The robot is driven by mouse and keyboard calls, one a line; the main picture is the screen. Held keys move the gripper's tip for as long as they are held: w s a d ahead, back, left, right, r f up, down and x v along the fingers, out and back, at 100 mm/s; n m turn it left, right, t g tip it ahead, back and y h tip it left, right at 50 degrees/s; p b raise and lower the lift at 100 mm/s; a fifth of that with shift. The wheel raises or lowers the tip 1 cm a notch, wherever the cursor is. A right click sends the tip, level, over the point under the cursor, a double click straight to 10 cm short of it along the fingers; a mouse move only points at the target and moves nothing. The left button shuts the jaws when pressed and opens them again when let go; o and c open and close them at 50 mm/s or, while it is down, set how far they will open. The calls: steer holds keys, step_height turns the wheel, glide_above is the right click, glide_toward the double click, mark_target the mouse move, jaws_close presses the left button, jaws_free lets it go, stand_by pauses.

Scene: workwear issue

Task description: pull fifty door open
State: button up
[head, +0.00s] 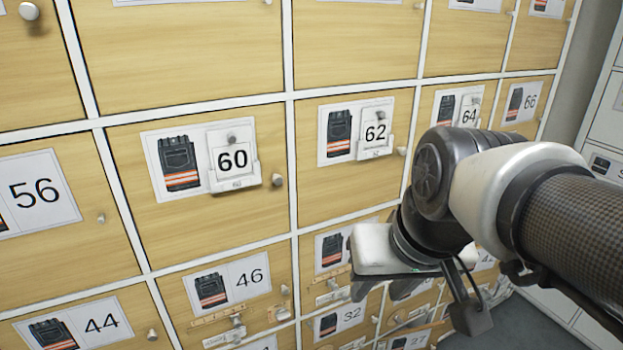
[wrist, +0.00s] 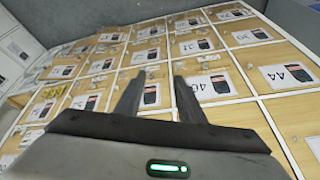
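I cannot make out a door numbered 50 in either view. In the head view my arm covers part of the locker wall right of the door labelled 46 (head: 235,286), where some labels are hidden. My gripper (wrist: 157,85) is open in the wrist view, with two dark fingers apart and nothing between them. It points at the locker fronts; the gap to them is hard to judge.
Wooden doors in a white frame fill the wall. Doors 60 (head: 232,200), 62 (head: 340,190) and 56 (head: 60,235) are shut, with small round knobs. Door 44 (head: 90,325) is lower left. More white lockers (head: 607,120) stand at the right, with grey floor below.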

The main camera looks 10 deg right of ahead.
steer(key=w+d+f+m+y+b, duration=0.2)
steer(key=w+f+m+y+b, duration=0.25)
steer(key=w+f+m, duration=0.4)
steer(key=w+d+f+m+y+b, duration=0.2)
steer(key=w+f+m+y+b, duration=0.3)
steer(key=w+f, duration=0.5)
steer(key=w+d+f+m+t+h+b, duration=0.25)
steer(key=d+f+m+t, duration=0.35)
steer(key=d+f+m, duration=0.4)
steer(key=w+d+f+m+t+h+b, duration=0.1)
steer(key=w+d+f+m+t, duration=0.4)
steer(key=d+m, duration=0.5)
steer(key=w+a+n+t+b, duration=0.1)
steer(key=w+a+n, duration=0.1)
steer(key=w, duration=1.2)
steer(key=shift+w+a+f, duration=0.2)
steer(key=shift+w+a, duration=0.2)
steer(key=shift+a, duration=0.5)
jaws_close()
